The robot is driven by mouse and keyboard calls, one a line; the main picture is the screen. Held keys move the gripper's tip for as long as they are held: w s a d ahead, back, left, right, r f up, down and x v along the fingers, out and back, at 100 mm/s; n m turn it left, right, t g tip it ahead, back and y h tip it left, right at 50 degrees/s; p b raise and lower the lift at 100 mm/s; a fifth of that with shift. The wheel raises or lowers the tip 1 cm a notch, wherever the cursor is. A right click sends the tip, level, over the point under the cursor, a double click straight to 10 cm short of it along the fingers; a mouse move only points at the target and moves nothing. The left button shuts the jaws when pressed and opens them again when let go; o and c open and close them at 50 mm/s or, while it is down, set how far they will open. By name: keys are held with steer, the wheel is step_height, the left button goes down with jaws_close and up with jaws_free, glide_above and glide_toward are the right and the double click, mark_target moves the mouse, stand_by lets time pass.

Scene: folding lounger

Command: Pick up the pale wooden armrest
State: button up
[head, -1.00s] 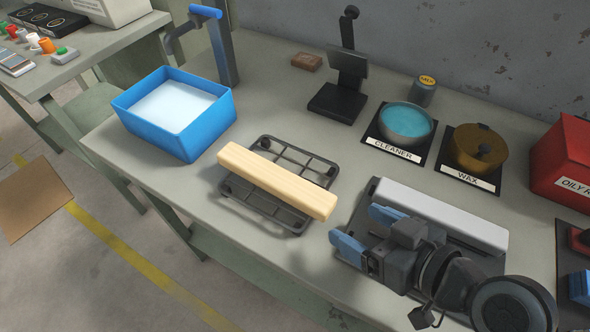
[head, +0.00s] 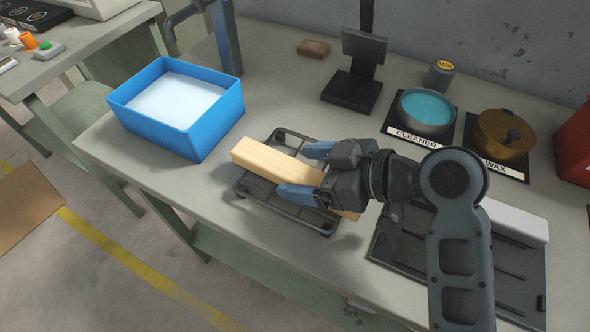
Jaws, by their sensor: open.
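The pale wooden armrest (head: 272,160) lies lengthwise across a black rack (head: 252,188) on the bench. My gripper (head: 292,172) is open, its two blue fingers pointing left, over the right part of the armrest. One finger shows on the far side of the armrest and the other on the near side. My gripper hides much of the armrest's right half; only a bit of its right end shows below the gripper. I cannot tell whether the fingers touch the wood.
A blue tub (head: 192,143) of pale liquid stands left of the rack. A cleaner bowl (head: 426,112), a wax pot (head: 504,134) and a black stand (head: 352,92) are behind. A grey-white bar (head: 517,220) lies on a dark tray (head: 510,265) at right.

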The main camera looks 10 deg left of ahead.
steer(key=shift+x, duration=1.1)
steer(key=c, duration=1.2)
steer(key=shift+r, duration=0.1)
